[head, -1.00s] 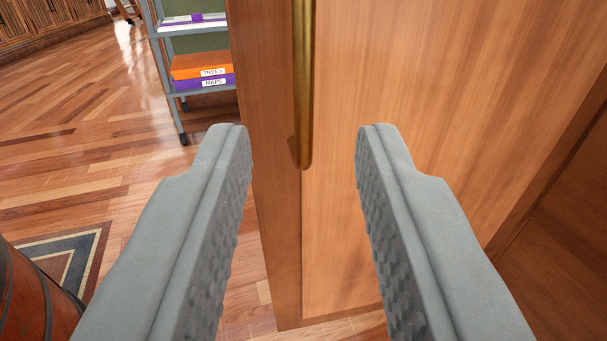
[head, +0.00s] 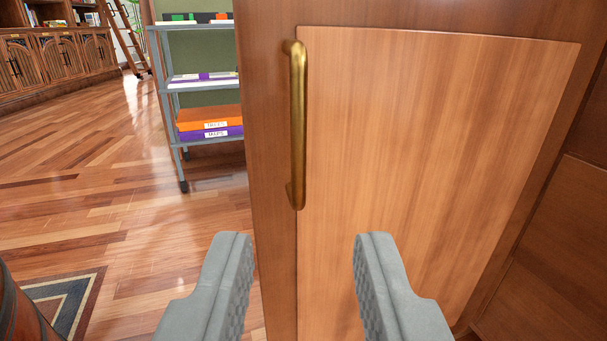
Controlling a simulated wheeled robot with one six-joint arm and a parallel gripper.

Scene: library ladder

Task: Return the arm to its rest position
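My gripper (head: 304,243) is open and empty, with its two grey fingers wide apart at the bottom of the view. In front of it stands a wooden cabinet door (head: 420,160) with a vertical brass handle (head: 298,125) near its left edge. The handle lies above the fingertips in the picture, and nothing is between the fingers. The rest of my arm is not in view.
A grey metal cart (head: 170,100) with books on its shelves stands left of the door. Wooden floor (head: 90,190) lies open at left. A rug (head: 70,295) and a rounded reddish-brown object (head: 20,315) are at lower left. A ladder (head: 128,35) leans far back.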

